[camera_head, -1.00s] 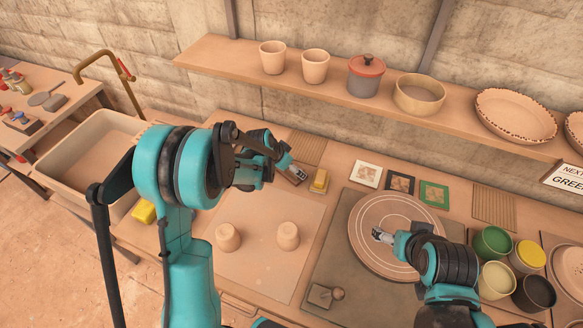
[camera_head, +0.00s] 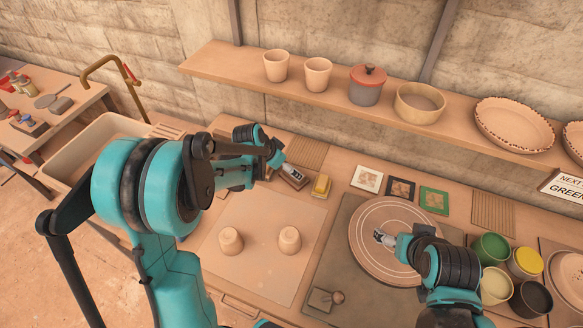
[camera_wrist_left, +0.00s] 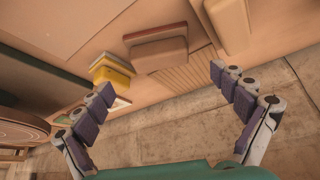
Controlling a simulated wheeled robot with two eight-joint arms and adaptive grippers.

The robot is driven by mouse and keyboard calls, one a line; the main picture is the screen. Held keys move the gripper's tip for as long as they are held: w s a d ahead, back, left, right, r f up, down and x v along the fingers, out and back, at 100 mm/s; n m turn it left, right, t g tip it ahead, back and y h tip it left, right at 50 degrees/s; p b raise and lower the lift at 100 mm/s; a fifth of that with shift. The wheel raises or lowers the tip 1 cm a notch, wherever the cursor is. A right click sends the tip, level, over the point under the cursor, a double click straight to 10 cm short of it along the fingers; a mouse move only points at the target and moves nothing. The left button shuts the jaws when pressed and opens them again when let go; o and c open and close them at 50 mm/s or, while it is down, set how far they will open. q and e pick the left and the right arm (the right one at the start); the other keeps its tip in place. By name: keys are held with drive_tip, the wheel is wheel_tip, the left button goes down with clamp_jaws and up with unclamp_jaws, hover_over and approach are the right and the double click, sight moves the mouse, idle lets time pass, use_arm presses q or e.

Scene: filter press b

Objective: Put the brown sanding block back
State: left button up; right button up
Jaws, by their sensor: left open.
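The brown sanding block (camera_head: 293,182) lies on the bench, left of a yellow sponge-like block (camera_head: 321,186); my left gripper partly covers it. In the left wrist view, the brown block (camera_wrist_left: 157,50) sits ahead of the open fingers, roughly between them but apart from them. The yellow block is beside it there (camera_wrist_left: 112,72). My left gripper (camera_head: 295,172) is open and empty, just above the brown block. My right gripper (camera_head: 385,238) hangs over the round wheel (camera_head: 372,218); its fingers are too small to read.
A ribbed board (camera_head: 308,152) lies behind the blocks, against the wall side. A shelf (camera_head: 225,66) with pots runs above. Two clay cups (camera_head: 231,241) stand on the pale board in front. Tiles (camera_head: 367,178) lie to the right, glaze cups (camera_head: 489,249) further right.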

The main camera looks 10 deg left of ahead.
use_arm(q)
drive_tip(key=s+a+r+n+y, duration=0.1)
drive_tip(key=s+r+n, duration=0.2)
drive_tip(key=s+r, duration=0.8)
drive_tip(key=s+a+r+n+t+y, duration=0.1)
drive_tip(key=s+a+n+t+y, duration=0.1)
drive_tip(key=s, duration=1.1)
drive_tip(key=shift+r+n+p, duration=0.25)
drive_tip(key=shift+n+p, duration=0.15)
drive_tip(key=shift+n, duration=0.5)
drive_tip(key=shift+s+f, duration=0.1)
